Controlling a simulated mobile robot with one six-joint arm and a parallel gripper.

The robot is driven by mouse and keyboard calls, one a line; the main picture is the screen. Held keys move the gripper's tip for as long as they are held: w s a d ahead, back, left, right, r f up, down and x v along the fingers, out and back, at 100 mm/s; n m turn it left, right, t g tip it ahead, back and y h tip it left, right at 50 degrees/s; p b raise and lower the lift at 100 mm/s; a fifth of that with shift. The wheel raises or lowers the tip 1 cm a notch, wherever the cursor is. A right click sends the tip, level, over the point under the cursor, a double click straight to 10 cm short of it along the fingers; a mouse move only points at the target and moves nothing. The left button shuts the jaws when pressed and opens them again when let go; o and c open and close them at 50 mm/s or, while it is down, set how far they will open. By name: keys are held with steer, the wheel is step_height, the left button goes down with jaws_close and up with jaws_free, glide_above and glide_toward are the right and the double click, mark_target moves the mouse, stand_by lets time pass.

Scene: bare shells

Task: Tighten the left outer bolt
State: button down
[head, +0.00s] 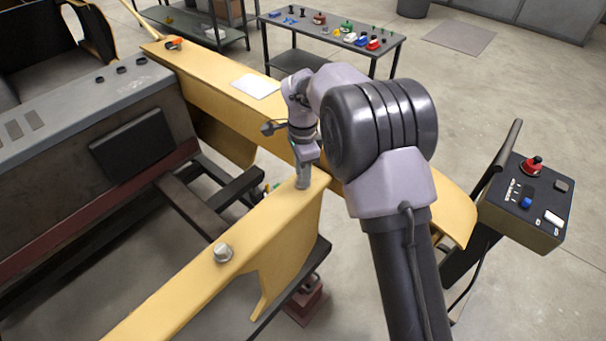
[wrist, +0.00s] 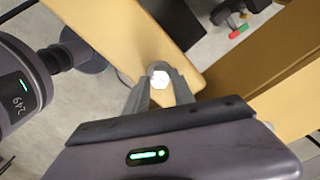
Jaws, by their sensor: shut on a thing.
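My gripper (head: 303,182) reaches down to the end of a yellow beam (head: 262,222) in the head view. In the wrist view its two grey fingers are shut around the sides of a pale, shiny bolt head (wrist: 158,76) near the end of the beam. In the head view the fingers hide this bolt. A second silver hex bolt (head: 222,252) stands up from the same beam, nearer to me and to the left, with nothing touching it. The pictures do not label which bolt is the left outer one.
A longer yellow beam (head: 215,95) with a white sheet (head: 256,86) runs behind my gripper. A grey machine body (head: 85,110) stands at left. A control box (head: 527,200) with a red knob is at right. A table (head: 335,35) with small parts stands behind.

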steer(key=shift+r+m+b, duration=0.15)
steer(key=shift+m+b, duration=0.3)
steer(key=shift+m, duration=1.05)
steer(key=c, duration=1.1)
jaws_free()
steer(key=shift+o, duration=0.2)
step_height(320, 180, up, 17)
steer(key=p, duration=0.5)
steer(key=shift+r, duration=0.15)
